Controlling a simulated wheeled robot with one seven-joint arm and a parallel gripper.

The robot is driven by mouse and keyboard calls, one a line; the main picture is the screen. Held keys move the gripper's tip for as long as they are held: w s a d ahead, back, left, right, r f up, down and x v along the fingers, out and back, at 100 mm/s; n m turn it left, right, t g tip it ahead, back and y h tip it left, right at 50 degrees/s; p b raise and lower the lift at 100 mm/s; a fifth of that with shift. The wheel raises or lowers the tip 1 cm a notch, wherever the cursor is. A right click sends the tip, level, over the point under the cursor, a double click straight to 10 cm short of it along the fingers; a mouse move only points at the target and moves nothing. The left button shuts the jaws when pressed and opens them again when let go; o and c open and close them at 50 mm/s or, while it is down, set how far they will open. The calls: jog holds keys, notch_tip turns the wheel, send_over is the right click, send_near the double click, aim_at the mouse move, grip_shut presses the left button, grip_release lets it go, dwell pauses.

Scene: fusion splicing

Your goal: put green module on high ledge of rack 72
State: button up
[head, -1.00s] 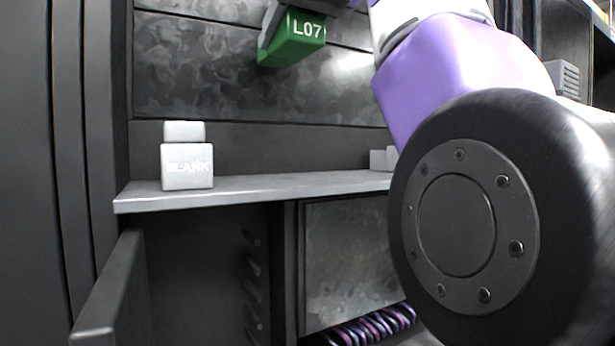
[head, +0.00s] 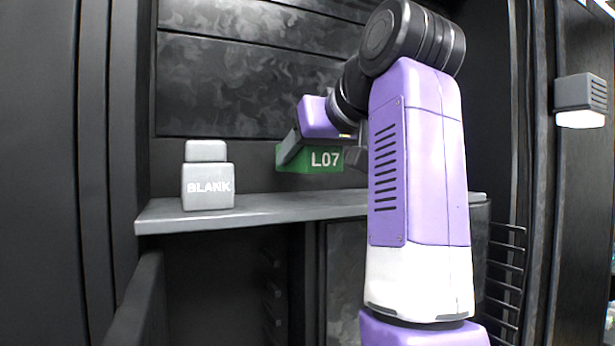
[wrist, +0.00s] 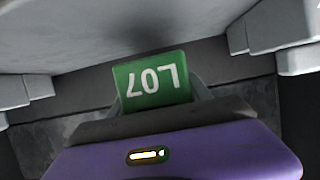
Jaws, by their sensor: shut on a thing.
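The green module (head: 325,160), marked L07, is held in my gripper (head: 297,148) above the grey ledge (head: 270,208). In the head view a gap shows between the module's underside and the ledge. In the wrist view the module (wrist: 152,78) sits between the two grey fingers of my gripper (wrist: 158,92), its label upside down. The ledge (wrist: 100,30) fills the top of the wrist view. My arm hides the ledge's right part in the head view. No rack number is readable.
A light grey block marked BLANK (head: 208,187) stands on the ledge's left part. Pale blocks (wrist: 280,25) show at the right of the wrist view. Between BLANK and the module the ledge is clear. A dark panel (head: 250,85) closes the back.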

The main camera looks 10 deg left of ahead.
aim_at(307, 198)
jog(key=shift+f+p, duration=0.3)
jog(key=shift+f, duration=1.75)
jog(key=shift+f, duration=0.1)
jog(key=o, duration=1.6)
jog(key=b+v, duration=0.1)
jog(key=v, duration=0.3)
jog(key=b+v, duration=0.2)
jog(key=v, duration=0.1)
jog(key=b+v, duration=0.1)
jog(key=v, duration=0.3)
jog(key=shift+d+r, duration=0.25)
jog(key=shift+r, duration=0.25)
jog(key=shift+s+f, duration=0.2)
jog(key=shift+s, duration=0.15)
jog(key=shift+s+d+f, duration=0.1)
